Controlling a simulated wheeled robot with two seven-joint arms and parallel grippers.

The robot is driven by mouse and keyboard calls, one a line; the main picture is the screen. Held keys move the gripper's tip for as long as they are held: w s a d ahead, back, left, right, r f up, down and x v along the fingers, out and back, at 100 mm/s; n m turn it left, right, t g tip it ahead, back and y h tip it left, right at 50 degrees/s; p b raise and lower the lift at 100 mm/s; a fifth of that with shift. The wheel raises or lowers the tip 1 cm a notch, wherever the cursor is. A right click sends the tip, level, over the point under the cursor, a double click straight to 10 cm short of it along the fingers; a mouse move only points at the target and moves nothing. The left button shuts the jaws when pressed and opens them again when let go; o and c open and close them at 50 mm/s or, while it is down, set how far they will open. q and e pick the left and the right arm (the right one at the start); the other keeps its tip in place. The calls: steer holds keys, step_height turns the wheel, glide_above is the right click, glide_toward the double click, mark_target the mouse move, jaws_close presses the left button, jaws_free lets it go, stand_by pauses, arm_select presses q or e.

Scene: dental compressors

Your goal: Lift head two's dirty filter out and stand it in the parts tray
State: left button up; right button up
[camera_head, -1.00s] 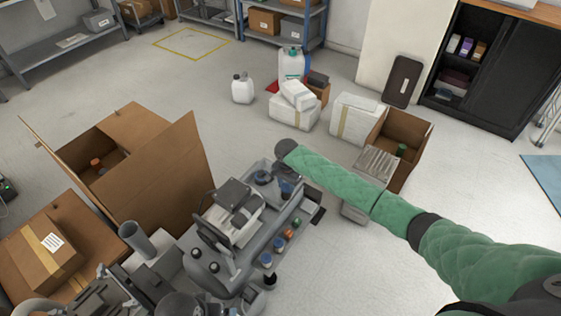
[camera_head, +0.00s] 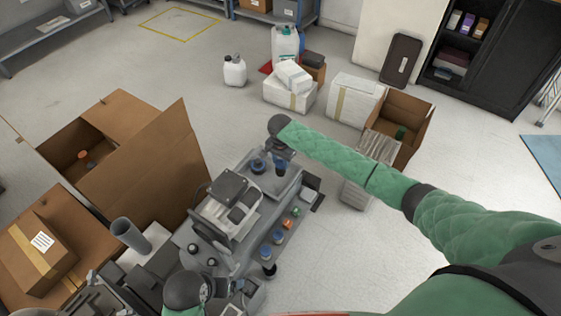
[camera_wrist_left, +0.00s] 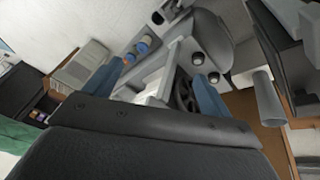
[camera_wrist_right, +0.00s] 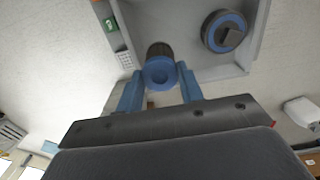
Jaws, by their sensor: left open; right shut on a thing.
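My right gripper (camera_wrist_right: 160,72) is shut on a dark cylindrical filter with a blue top (camera_wrist_right: 160,66). In the head view the right gripper (camera_head: 281,163) and the filter are over the grey tray (camera_head: 286,186) at the machine's far end. I cannot tell whether the filter's base touches the tray. Another dark, blue-ringed part (camera_head: 258,166) is in the tray; it also shows in the right wrist view (camera_wrist_right: 225,32), to the right of and apart from the held filter. My left gripper (camera_wrist_left: 156,70) is open and empty, with the grey compressor beyond its fingers.
Several blue, orange and green capped parts (camera_head: 287,224) line the machine's right side. A big open carton (camera_head: 140,165) stands left of it. White boxes (camera_head: 290,92) and another open carton (camera_head: 410,125) are behind. The floor at front right is clear.

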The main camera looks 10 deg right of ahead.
steer(key=shift+f+b, duration=0.3)
steer(key=shift+f, duration=0.05)
steer(key=shift+f+b, duration=0.3)
steer(key=shift+b, duration=0.1)
steer(key=shift+f+b, duration=0.5)
steer(key=shift+b, duration=0.3)
steer(key=shift+f+b, duration=0.4)
steer(key=shift+b, duration=0.2)
steer(key=shift+f+b, duration=0.3)
steer(key=shift+b, duration=0.15)
steer(key=shift+f, duration=0.1)
arm_select(q)
steer(key=w+d+f+t+h, duration=0.1)
steer(key=d+f, duration=0.3)
steer(key=f, duration=0.9)
steer(key=shift+w+d+t+p, duration=0.15)
steer(key=shift+w+t+p, duration=0.2)
steer(key=shift+w, duration=0.35)
arm_select(e)
steer(key=shift+f, duration=0.55)
